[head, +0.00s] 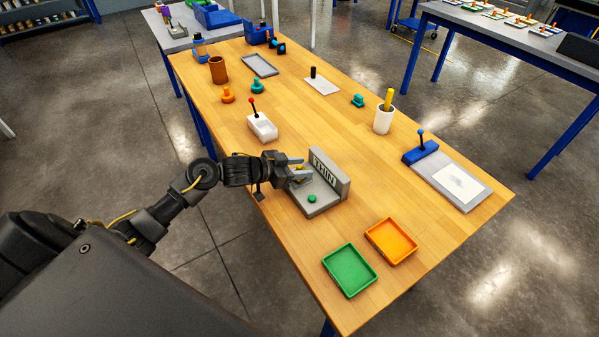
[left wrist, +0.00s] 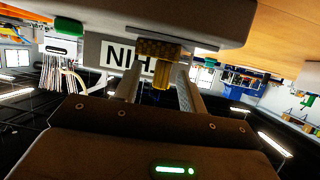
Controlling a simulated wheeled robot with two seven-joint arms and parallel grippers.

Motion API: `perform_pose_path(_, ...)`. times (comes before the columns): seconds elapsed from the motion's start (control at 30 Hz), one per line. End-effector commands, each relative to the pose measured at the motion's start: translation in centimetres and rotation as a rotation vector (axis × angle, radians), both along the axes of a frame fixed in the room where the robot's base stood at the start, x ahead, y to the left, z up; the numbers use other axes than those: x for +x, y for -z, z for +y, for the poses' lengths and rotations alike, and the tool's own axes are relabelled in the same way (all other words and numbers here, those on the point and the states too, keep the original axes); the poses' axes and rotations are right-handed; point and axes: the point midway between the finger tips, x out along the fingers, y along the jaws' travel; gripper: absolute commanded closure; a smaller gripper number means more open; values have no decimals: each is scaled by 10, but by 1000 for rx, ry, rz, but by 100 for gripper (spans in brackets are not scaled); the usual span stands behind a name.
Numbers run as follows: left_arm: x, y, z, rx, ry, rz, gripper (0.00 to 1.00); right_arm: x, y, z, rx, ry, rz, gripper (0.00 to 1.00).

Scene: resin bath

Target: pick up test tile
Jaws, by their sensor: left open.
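A grey fixture (head: 325,198) stands on the wooden table with an upright lettered back plate (head: 327,168) and a green button (head: 312,198) on its base. My left gripper (head: 304,172) is open over this fixture, close to the lettered plate. In the left wrist view, which looks upside down, a ribbed yellow knob with a thin stem (left wrist: 161,73) shows between the two open fingers (left wrist: 158,92). The lettered plate (left wrist: 120,56) shows behind it. I cannot tell for sure whether the knob belongs to the test tile. The tile itself is not clearly seen. My right gripper is not in view.
A green tray (head: 349,271) and an orange tray (head: 391,241) lie at the near end. A white box with a red-topped lever (head: 262,127), a white cup (head: 383,121) and a blue-ended board (head: 450,180) stand nearby. The table middle has free room.

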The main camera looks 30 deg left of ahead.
Motion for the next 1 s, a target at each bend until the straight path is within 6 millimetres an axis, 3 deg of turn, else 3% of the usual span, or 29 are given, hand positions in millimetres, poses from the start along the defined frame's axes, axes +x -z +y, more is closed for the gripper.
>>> perform_pose_path(0.2,1,1,0,1,0,1,59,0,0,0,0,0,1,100)
perform_pose_path(0.53,0,1,0,1,0,1,100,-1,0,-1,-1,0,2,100)
perform_pose_path(0.83,1,-1,0,1,-1,-1,100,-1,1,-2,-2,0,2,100)
perform_pose_path(1.0,1,-12,1,3,0,-4,100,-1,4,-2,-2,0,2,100)
